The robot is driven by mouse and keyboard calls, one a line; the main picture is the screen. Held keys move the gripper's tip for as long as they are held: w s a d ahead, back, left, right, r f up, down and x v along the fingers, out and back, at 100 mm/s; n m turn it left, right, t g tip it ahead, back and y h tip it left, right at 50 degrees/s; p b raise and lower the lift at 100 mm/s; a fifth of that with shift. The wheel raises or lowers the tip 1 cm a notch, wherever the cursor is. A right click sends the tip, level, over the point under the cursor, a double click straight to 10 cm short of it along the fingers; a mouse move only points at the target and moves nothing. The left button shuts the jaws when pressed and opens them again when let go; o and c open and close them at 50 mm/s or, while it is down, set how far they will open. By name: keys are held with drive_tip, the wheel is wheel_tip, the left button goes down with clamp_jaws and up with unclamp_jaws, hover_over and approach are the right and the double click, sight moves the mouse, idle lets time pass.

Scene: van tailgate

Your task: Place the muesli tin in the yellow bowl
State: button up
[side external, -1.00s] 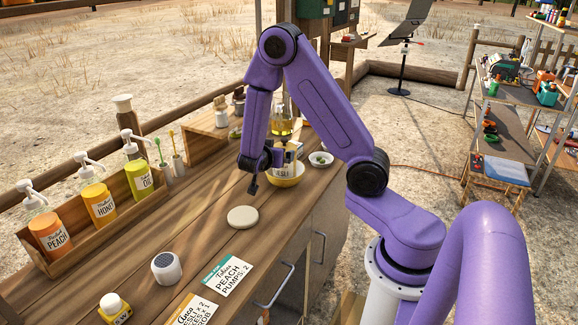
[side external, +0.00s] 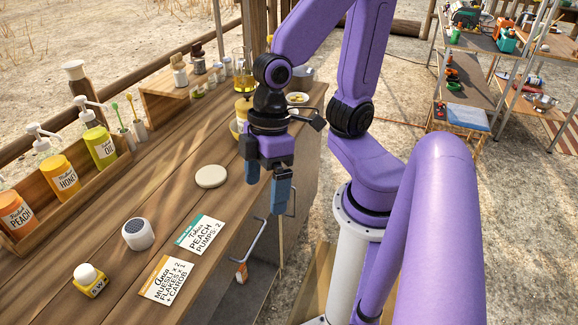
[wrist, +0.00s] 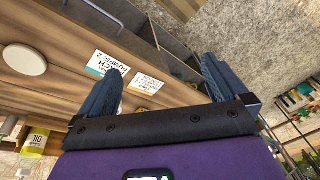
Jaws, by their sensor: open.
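The yellow bowl (side external: 235,127) stands on the counter behind my gripper in the side view, and only its left edge shows. A yellowish piece (side external: 241,106) rises just above that edge; it may be the muesli tin, but my wrist hides most of it and I cannot read a label. My gripper (side external: 266,190) is open and empty, pointing down near the counter's front edge, in front of the bowl. In the wrist view my gripper's two blue fingers (wrist: 162,75) are spread with nothing between them. Neither bowl nor tin can be made out there.
A round cream disc (side external: 211,177), a white speaker-like cylinder (side external: 138,234) and order cards (side external: 203,234) lie on the counter. Pump bottles (side external: 62,175) stand in a rack at left. Open ground lies beyond the counter's front edge.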

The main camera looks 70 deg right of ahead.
drive_tip(key=s+d, duration=0.1)
drive_tip(key=s+d+n+h, duration=0.1)
drive_tip(key=d, duration=0.1)
drive_tip(key=d+r+n+h, duration=0.1)
drive_tip(key=shift+s+d, duration=0.3)
drive_tip(key=shift+s, duration=0.1)
